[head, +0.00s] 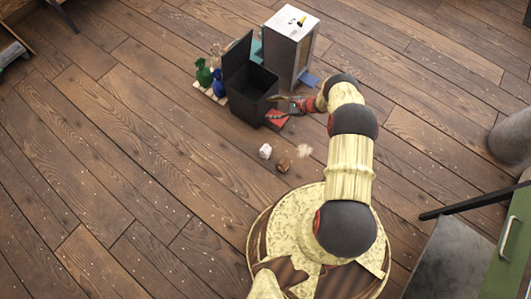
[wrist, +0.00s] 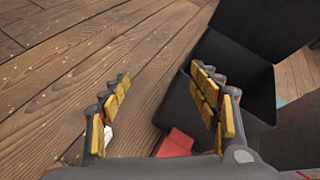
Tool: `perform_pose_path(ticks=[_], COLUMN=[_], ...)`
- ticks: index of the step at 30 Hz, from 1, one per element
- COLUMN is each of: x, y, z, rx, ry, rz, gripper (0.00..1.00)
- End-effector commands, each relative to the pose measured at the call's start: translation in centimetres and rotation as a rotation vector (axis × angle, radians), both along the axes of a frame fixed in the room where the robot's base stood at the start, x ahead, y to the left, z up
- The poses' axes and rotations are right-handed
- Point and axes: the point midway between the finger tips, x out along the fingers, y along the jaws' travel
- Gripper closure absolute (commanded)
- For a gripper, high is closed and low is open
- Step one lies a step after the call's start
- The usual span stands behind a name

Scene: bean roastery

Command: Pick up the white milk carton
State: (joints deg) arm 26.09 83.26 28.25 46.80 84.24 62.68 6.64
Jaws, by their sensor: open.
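A small white object (head: 265,151), which may be the milk carton, lies on the wooden floor in the head view, but it is too small to identify surely. In the wrist view a white piece (wrist: 108,137) shows low beside the left finger, partly hidden by it. My gripper (head: 279,107) is open and empty, beside the front of an open black bin, farther back than the white object. In the wrist view my gripper (wrist: 160,76) has its yellow-padded fingers spread wide, with bare floor between the tips.
The black bin (head: 250,103) has its lid raised; a red item (head: 275,118) lies beside it. A brown lump (head: 284,165) and a pale lump (head: 305,151) lie near the white object. Green (head: 204,74) and blue (head: 219,84) bags and a grey cabinet (head: 287,52) flank the bin. Left floor is clear.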

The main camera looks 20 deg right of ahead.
Motion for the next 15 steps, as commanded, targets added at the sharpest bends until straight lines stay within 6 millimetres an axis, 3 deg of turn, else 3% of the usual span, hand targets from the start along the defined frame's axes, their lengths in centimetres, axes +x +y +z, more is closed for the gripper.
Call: perform_pose_path(ticks=[1, 6, 10, 15], x=[-1.6, -6.3, -10.1, -13.8], y=[0.1, 0.3, 0.8, 1.5], z=[-3.3, -11.9, -17.1, -21.2], rx=[0.031, 0.123, 0.180, 0.230], ry=[0.024, 0.082, 0.117, 0.147], rz=[-0.044, -0.200, -0.305, -0.402], gripper=[0.38, 0.38, 0.38, 0.38])
